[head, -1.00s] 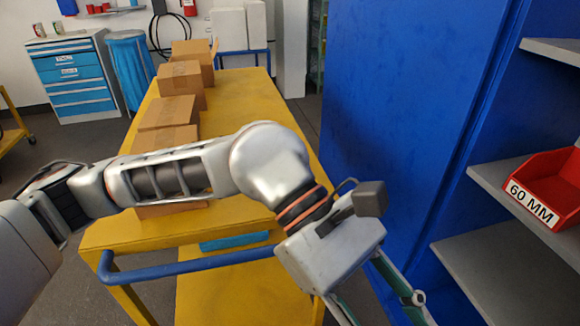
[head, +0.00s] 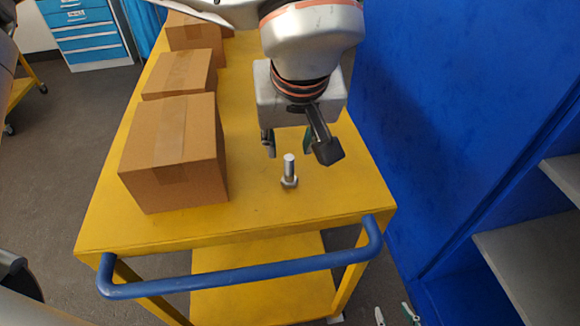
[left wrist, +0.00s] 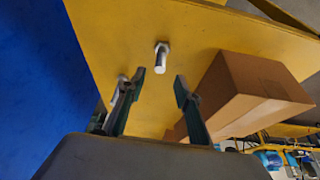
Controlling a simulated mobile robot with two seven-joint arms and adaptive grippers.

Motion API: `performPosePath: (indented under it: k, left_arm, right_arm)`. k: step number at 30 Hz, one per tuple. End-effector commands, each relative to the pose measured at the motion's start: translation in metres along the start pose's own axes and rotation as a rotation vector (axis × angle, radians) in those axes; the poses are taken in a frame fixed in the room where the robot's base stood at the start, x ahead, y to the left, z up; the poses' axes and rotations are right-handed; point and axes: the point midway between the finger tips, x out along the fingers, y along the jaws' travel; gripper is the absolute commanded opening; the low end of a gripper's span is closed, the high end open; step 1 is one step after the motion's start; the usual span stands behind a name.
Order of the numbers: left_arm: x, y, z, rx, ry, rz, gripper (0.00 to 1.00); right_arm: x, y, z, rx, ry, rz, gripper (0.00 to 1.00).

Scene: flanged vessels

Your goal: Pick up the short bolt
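The short bolt (head: 289,168) is silver and stands upright on its head on the yellow cart top, near the front edge. It also shows in the left wrist view (left wrist: 161,60), beyond the fingertips and roughly between them. My left gripper (head: 289,150) is open and empty, just behind and above the bolt in the head view, not touching it. Its two spread fingers show in the left wrist view (left wrist: 159,84). My right gripper (head: 395,315) shows only as two separated fingertips at the bottom edge of the head view. Its space between the tips looks empty.
Cardboard boxes (head: 172,150) stand in a row along the left of the yellow cart (head: 255,210). A blue handle (head: 240,277) crosses its front. A blue cabinet wall (head: 440,110) rises on the right, with grey shelves (head: 535,250). The cart top around the bolt is clear.

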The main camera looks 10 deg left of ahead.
Motion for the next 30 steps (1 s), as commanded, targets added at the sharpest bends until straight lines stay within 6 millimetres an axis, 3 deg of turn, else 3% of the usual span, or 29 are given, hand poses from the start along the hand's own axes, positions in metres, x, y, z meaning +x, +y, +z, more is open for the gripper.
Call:
performPosePath:
  k: [15, 23, 27, 30]
  left_arm:
    - [0.061, 0.001, 0.006, -0.001, -0.005, 0.0, 0.33]
    - [0.064, 0.001, 0.006, -0.001, -0.003, 0.002, 0.33]
    - [0.064, 0.001, 0.006, -0.001, -0.003, 0.002, 0.02]
    - [0.064, 0.001, 0.006, -0.001, -0.003, 0.002, 0.0]
  right_arm:
    - [0.0, -0.001, 0.005, 0.0, -0.008, -0.001, 0.4]
    - [0.0, 0.0, 0.003, 0.0, -0.005, 0.0, 0.4]
    - [0.0, 0.0, 0.001, 0.0, -0.002, 0.0, 0.4]
    - [0.0, 0.0, 0.0, 0.0, 0.0, 0.0, 0.4]
